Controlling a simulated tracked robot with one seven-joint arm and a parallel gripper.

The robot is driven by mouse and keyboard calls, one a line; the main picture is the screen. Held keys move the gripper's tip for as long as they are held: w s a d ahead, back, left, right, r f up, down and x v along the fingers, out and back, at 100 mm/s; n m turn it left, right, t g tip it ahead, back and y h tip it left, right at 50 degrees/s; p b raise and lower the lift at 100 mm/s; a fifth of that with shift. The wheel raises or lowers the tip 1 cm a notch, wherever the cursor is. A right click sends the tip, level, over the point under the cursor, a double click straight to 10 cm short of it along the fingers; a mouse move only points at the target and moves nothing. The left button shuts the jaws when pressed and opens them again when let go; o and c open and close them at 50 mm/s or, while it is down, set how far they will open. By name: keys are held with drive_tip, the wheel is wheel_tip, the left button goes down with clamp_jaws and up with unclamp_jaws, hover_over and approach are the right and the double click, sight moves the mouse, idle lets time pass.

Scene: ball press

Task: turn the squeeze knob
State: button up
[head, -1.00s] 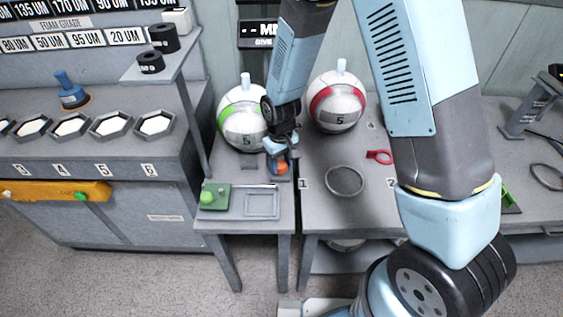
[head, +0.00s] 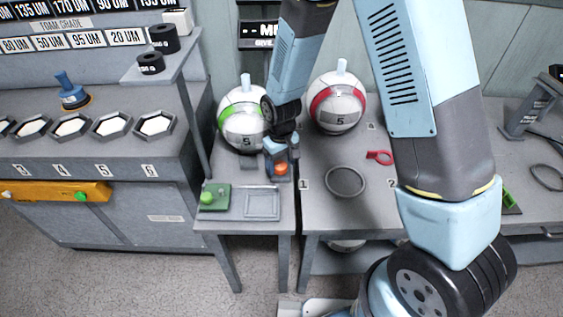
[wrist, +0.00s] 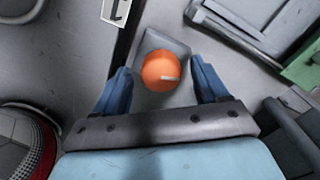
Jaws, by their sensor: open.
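The squeeze knob is most likely the round orange knob (wrist: 159,71) with a pale pointer mark, on a small grey base (wrist: 172,45). In the wrist view it lies between and just beyond my two blue fingertips. My gripper (wrist: 160,88) is open, with a finger on each side of the knob and a gap visible on both sides. In the head view the orange knob (head: 281,169) shows at the front of the small left table, with my gripper (head: 281,155) just above and behind it. Part of the knob's base is hidden there.
A ball with a green band (head: 242,117) and one with a red band (head: 336,103) stand behind.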

sight(281, 165)
wheel_tip(281, 165, up, 14)
drive_tip(key=shift+f, duration=0.2)
idle(0.4)
drive_tip(key=s+d+r+m+t, duration=0.3)
drive_tip(key=d+r+m, duration=0.1)
drive_tip(key=d+r, duration=1.2)
drive_tip(key=s+d+r+m+t, duration=0.2)
drive_tip(key=s+d+r+m, duration=0.1)
drive_tip(key=s+d+r, duration=0.6)
drive_tip(key=s+d, duration=0.2)
drive_tip(key=s, duration=0.2)
drive_tip(key=shift+s+m+t, duration=0.3)
drive_tip(key=shift+s, duration=0.05)
